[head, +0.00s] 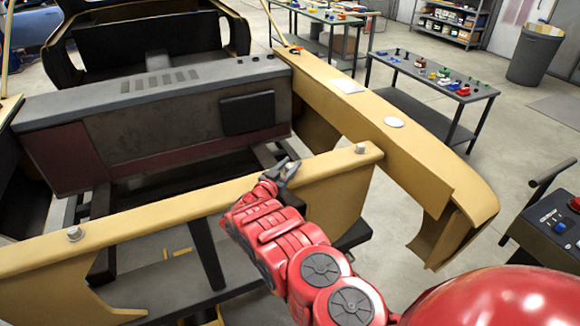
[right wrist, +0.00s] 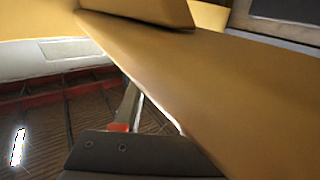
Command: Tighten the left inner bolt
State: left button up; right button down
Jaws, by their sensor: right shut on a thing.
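My right gripper (head: 283,174) is at the upper edge of the yellow front crossbeam (head: 200,202). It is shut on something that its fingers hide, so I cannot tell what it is. In the right wrist view the dark gripper body (right wrist: 140,150) and a grey finger with a red patch (right wrist: 122,126) are close beside a yellow panel (right wrist: 200,85). One silver bolt (head: 74,234) stands at the crossbeam's left, another bolt (head: 360,148) near its right end. Both are apart from the gripper. No inner bolt shows clearly. My left gripper is out of view.
The car shell's grey bulkhead (head: 150,120) lies behind the crossbeam, with an open bay between. A yellow fender (head: 400,140) runs along the right. Grey floor is clear between fender and table.

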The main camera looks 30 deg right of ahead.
jog(key=shift+c, duration=2.3)
grip_release()
jog(key=shift+s+a, duration=0.1)
jog(key=shift+a, duration=0.1)
jog(key=shift+s+a, duration=0.1)
jog(key=shift+a, duration=0.15)
jog(key=v, duration=0.4)
jog(key=shift+s+a, duration=0.1)
jog(key=shift+a, duration=0.2)
jog(key=shift+s+a+r+p, duration=0.25)
jog(key=shift+s+a+p, duration=0.05)
jog(key=shift+a+p, duration=0.25)
jog(key=shift+s+a+r+p, duration=0.25)
jog(key=shift+s+a+p, duration=0.1)
jog(key=shift+a+p, duration=0.2)
jog(key=f+p+v, duration=0.1)
jog(key=p+v, duration=0.2)
jog(key=v, duration=0.6)
jog(key=shift+s, duration=0.25)
jog(key=shift+a, duration=0.1)
